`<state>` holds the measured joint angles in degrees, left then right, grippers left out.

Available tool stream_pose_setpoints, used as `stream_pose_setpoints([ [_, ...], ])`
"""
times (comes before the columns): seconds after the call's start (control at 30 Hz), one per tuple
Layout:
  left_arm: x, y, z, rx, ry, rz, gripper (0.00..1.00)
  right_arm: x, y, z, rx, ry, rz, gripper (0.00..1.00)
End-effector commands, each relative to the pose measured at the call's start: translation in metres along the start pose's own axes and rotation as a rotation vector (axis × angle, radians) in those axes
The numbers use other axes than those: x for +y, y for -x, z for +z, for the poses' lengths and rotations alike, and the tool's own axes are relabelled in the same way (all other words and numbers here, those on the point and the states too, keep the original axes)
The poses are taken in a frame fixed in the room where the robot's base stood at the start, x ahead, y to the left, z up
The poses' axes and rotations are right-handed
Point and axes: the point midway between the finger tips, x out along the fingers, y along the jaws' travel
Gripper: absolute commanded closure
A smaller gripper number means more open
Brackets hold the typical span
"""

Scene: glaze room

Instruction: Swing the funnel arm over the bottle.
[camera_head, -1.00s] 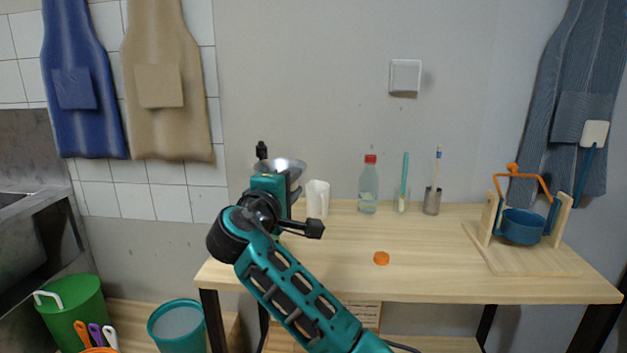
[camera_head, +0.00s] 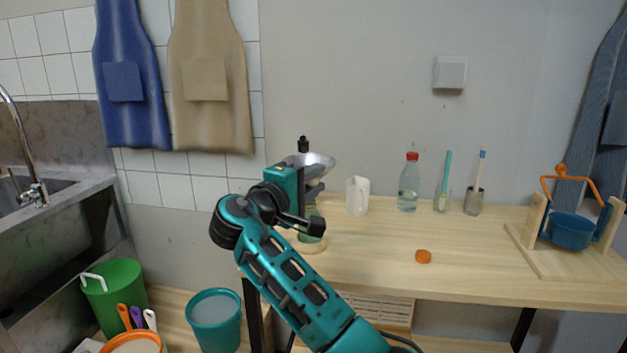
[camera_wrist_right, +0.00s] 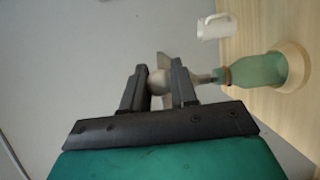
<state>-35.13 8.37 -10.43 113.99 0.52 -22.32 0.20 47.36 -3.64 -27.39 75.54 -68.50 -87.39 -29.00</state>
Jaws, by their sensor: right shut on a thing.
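My right gripper (camera_wrist_right: 160,88) is shut on a grey rounded part of the funnel arm (camera_wrist_right: 158,82). In the head view the right gripper (camera_head: 308,190) is at the table's left end. The shiny metal funnel (camera_head: 318,161) shows just behind and above it. A green bottle (camera_wrist_right: 258,70) stands on a round wooden base (camera_wrist_right: 294,66); its neck points toward the fingers and appears close below them. In the head view the bottle (camera_head: 312,238) is mostly hidden by my gripper. I cannot tell whether the spout is centred on its mouth. My left gripper is out of view.
A white mug (camera_head: 357,197) stands right of the gripper. Behind are a red-capped clear bottle (camera_head: 409,187), a teal brush (camera_head: 444,185) and a metal cup (camera_head: 474,201). An orange cap (camera_head: 423,256) lies in front. A wooden stand (camera_head: 550,262) holds a blue pot.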

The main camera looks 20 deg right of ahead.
Motion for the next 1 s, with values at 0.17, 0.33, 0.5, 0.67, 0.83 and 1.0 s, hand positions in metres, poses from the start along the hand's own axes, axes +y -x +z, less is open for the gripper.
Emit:
stream_pose_setpoints([
  [0.17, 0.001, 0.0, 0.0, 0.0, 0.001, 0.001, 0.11, 0.001, 0.003, -0.004, 0.015, -0.003, 0.001, 0.59],
  [0.33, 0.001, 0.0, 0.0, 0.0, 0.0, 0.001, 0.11, 0.001, 0.002, -0.003, 0.011, -0.002, 0.001, 0.47],
  [0.5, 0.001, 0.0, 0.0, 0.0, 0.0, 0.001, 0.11, 0.001, 0.002, -0.002, 0.009, -0.002, 0.0, 0.47],
  [0.67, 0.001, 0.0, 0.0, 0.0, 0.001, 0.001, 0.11, 0.0, 0.012, -0.003, 0.012, -0.002, 0.0, 0.47],
  [0.83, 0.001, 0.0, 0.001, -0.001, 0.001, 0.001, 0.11, 0.0, 0.044, -0.003, 0.014, -0.004, -0.002, 0.47],
  [1.0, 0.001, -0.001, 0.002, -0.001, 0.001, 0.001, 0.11, 0.0, 0.083, -0.002, 0.014, -0.004, -0.003, 0.47],
])
